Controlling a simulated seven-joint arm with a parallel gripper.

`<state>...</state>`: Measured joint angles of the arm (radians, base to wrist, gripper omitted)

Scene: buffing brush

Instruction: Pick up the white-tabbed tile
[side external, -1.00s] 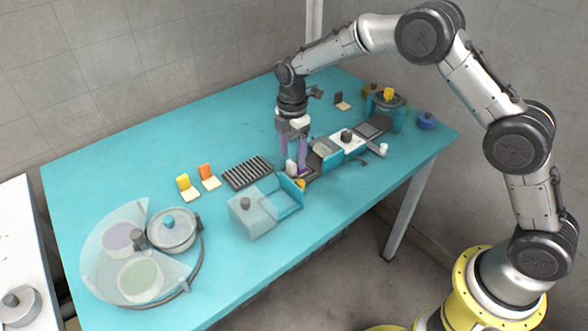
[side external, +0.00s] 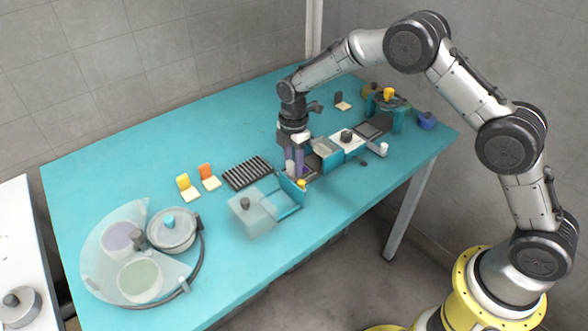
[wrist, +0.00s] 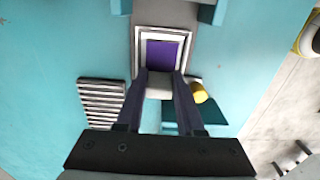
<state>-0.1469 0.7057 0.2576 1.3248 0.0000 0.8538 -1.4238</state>
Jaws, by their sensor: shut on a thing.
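The white tab (wrist: 159,86) of the tile is between my gripper's fingertips (wrist: 160,78) in the wrist view. The fingers are shut on it.
A ribbed dark rack (side external: 247,173) and yellow-tabbed (side external: 187,188) and orange-tabbed (side external: 208,177) tiles stand left of my gripper. A clear box (side external: 256,218) with a teal lid is close in front. A white-topped unit (side external: 347,143) is close right. The far-left tabletop is clear.

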